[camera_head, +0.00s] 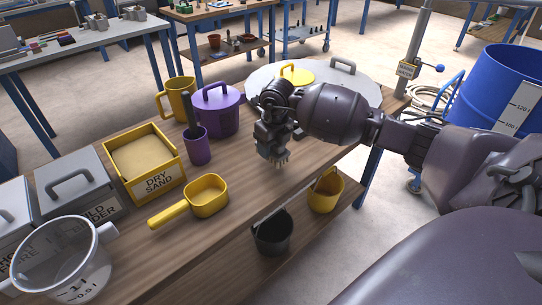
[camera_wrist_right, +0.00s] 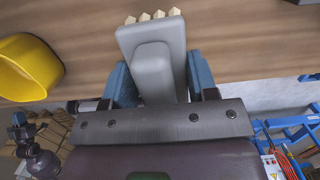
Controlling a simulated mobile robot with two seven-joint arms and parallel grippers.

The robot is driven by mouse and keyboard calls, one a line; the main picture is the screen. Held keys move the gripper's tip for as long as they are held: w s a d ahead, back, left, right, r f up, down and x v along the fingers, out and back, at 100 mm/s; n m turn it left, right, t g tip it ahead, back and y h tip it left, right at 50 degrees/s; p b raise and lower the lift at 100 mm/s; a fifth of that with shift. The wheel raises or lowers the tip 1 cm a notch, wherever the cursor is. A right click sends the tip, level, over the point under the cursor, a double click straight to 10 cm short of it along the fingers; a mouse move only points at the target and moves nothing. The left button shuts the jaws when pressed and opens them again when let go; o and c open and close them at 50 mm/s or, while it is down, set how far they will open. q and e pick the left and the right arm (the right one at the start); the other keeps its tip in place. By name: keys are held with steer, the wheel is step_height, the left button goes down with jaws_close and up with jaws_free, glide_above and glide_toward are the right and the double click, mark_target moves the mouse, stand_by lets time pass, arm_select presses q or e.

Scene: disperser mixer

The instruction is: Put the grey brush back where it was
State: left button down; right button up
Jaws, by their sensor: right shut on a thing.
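The grey brush (camera_wrist_right: 152,50) is gripped between the blue fingers of my right gripper (camera_wrist_right: 160,80) in the right wrist view. Its pale bristle tufts stick out at the far end, away from the gripper. In the head view my right gripper (camera_head: 273,143) points down over the wooden bench near its front edge. The bristles show just under it, and most of the brush is hidden by the gripper. I cannot tell whether the bristles touch the bench top.
A yellow scoop (camera_head: 207,195), a purple cup (camera_head: 198,147), a lidded purple pot (camera_head: 217,112) and a yellow sand box (camera_head: 155,186) stand left of the gripper. A large grey lid (camera_head: 355,88) lies behind it. Black (camera_head: 273,235) and yellow (camera_head: 327,192) buckets sit below.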

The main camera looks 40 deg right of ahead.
mark_target(272, 156)
step_height(272, 156, down, 3)
steer(key=shift+f, duration=0.5)
steer(key=shift+r, duration=0.1)
steer(key=shift+f+b, duration=0.2)
steer(key=shift+b, duration=0.1)
steer(key=o, duration=0.9)
